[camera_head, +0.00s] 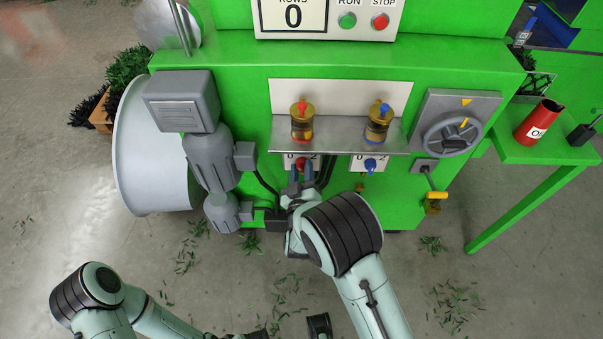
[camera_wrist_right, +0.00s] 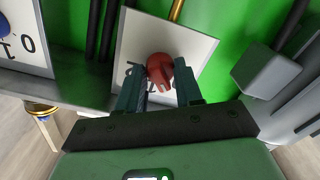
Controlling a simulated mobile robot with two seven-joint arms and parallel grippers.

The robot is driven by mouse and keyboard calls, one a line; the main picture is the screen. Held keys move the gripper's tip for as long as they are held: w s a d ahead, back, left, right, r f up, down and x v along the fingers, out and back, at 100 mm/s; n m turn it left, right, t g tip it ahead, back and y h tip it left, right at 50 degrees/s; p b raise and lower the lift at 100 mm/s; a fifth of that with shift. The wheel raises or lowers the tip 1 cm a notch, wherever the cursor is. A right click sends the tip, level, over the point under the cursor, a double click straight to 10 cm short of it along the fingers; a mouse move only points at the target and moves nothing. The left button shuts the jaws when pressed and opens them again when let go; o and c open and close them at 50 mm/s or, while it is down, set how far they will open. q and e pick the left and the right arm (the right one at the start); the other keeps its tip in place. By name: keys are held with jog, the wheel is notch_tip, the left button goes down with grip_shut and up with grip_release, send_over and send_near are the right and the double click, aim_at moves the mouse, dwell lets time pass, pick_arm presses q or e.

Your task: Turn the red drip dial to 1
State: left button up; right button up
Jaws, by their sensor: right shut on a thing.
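The red drip dial (camera_head: 302,163) sits on a white number plate (camera_head: 288,159) under the grey shelf. It also shows in the right wrist view as a red knob (camera_wrist_right: 161,70) on its plate (camera_wrist_right: 198,45). My right gripper (camera_head: 302,175) has its dark fingers on either side of the dial, and in the wrist view the gripper (camera_wrist_right: 160,88) is shut on it. The dial's numbers are partly covered by the fingers, and I cannot tell which number it points to.
A blue dial (camera_head: 371,164) on a similar plate is just to the right. Oil cups with a red top (camera_head: 302,122) and a blue top (camera_head: 379,122) stand on the shelf (camera_head: 340,141).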

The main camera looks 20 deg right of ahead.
jog(key=m+b, duration=0.2)
jog(key=m, duration=0.1)
jog(key=shift+f, duration=0.15)
jog(key=m+b, duration=0.2)
jog(key=m, duration=0.1)
jog(key=shift+m, duration=0.3)
pick_arm(q)
jog(key=w+a+f+t+y+b, duration=0.1)
jog(key=w+a+f+t, duration=0.1)
jog(key=w+f, duration=0.4)
jog(key=shift+w+a+f, duration=0.25)
jog(key=shift+w+a, duration=0.1)
jog(key=shift+a, duration=0.05)
pick_arm(e)
jog(key=shift+m, duration=0.8)
jog(key=o, duration=1)
jog(key=shift+o, duration=0.2)
pick_arm(q)
jog(key=shift+s+d+r, duration=0.35)
jog(key=shift+s+r, duration=0.15)
jog(key=shift+s, duration=0.15)
pick_arm(e)
jog(key=v, duration=1.3)
jog(key=shift+s+r, duration=0.2)
jog(key=shift+s, duration=0.05)
jog(key=shift+a, duration=0.1)
